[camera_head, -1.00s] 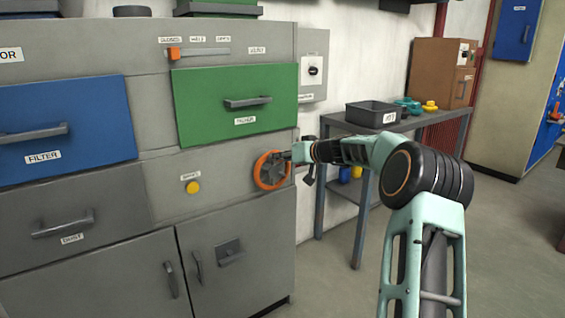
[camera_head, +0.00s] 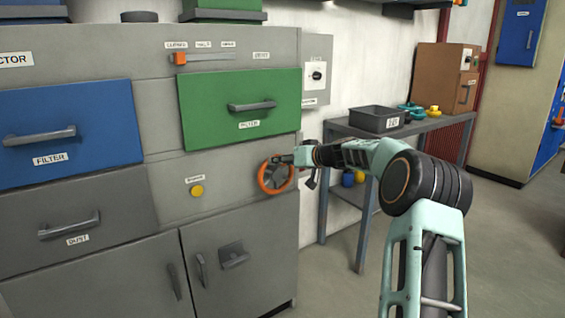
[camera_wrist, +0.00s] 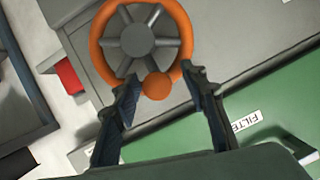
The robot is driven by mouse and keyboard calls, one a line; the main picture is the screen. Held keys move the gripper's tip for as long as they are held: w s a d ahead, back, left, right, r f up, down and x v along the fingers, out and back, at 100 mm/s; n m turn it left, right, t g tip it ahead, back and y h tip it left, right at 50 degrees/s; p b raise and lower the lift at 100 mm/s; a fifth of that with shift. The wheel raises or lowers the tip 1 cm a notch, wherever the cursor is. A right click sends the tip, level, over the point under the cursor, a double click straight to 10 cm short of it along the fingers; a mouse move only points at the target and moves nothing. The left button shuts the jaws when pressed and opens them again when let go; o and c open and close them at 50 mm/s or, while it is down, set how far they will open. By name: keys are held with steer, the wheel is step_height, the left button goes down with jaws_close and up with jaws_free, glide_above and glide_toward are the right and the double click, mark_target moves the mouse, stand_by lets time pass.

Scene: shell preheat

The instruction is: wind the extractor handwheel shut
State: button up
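The extractor handwheel (camera_head: 261,180) is an orange ring with grey spokes on the front of the grey cabinet, below the green drawer. It fills the top of the wrist view, with a grey hub (camera_wrist: 138,40) and an orange knob (camera_wrist: 156,86) on its rim. My gripper (camera_wrist: 163,82) is open, with one finger on each side of the knob. I see a gap between the knob and each finger. In the head view my gripper (camera_head: 283,160) is at the wheel's upper rim and hides part of it.
The green filter drawer (camera_head: 220,110) is just above the wheel, and a yellow button (camera_head: 197,191) is to its left. A slider with an orange knob (camera_head: 180,58) is higher up. A side table with a dark tray (camera_head: 376,120) stands to the right.

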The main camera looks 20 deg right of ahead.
steer(key=v, duration=1.2)
steer(key=shift+a, duration=0.1)
